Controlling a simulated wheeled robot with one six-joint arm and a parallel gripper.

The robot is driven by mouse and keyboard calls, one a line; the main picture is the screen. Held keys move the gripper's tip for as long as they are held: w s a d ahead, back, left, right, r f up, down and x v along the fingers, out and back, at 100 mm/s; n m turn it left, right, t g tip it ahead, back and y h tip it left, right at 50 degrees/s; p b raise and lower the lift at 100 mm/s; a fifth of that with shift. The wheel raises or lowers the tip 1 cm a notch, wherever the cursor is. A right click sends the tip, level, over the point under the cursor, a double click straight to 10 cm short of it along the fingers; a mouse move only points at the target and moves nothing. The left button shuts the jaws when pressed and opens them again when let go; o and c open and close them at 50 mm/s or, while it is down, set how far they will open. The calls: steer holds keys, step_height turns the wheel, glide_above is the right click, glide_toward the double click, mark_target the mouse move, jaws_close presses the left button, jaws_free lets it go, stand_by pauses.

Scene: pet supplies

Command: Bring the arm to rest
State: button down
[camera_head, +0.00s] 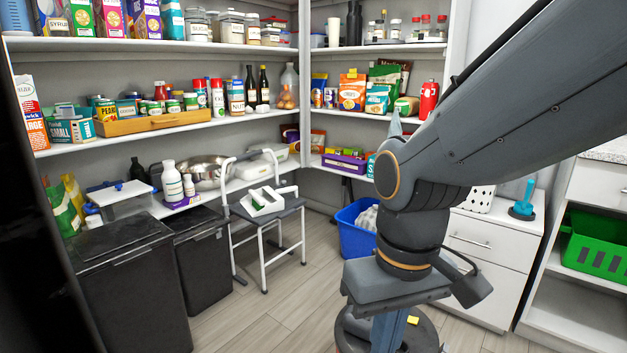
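My arm (410,180) fills the right side of the head view. Its dark grey joint sits at centre right above a flat mount, and a thick link rises from there to the upper right and leaves the picture. My gripper is out of the frame, so its opening and whatever it may hold cannot be seen. Part of the shelving and the white drawer unit is hidden behind the arm.
A step stool (265,208) with a white tray stands on the wood floor. Two black bins (130,285) are at left, a blue basket (352,228) behind my arm. White drawers (485,240) and a green basket (597,245) are at right. Shelves hold packed goods.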

steer(key=d+r+m+p, duration=0.3)
steer(key=d+r+p, duration=0.6)
steer(key=p, duration=1)
step_height(320, 180, up, 3)
steer(key=shift+d+f+h+p, duration=0.2)
steer(key=shift+d+h+p, duration=0.05)
steer(key=shift+h+p, duration=0.05)
steer(key=c, duration=2.3)
jaws_free()
steer(key=shift+d, duration=0.15)
steer(key=o, duration=0.6)
steer(key=shift+w, duration=0.1)
steer(key=shift+c, duration=0.3)
